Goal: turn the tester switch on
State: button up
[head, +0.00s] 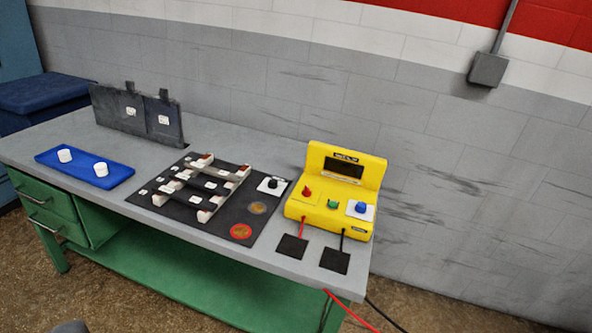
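The yellow tester (318,210) stands at the right end of the grey-topped bench. Its raised back holds a dark display (344,168) with nothing lit that I can make out. My gripper does not show clearly; only a small grey shape pokes in at the bottom left edge.
A black mat (215,218) with white-and-grey bars and a black knob (272,183) lies left of the tester. A blue tray (85,160) holds two white cylinders. The wall is behind.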

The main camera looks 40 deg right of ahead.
aim_at(306, 192)
jog(key=z, duration=0.45)
jog(key=i, duration=1)
jog(key=z, duration=0.65)
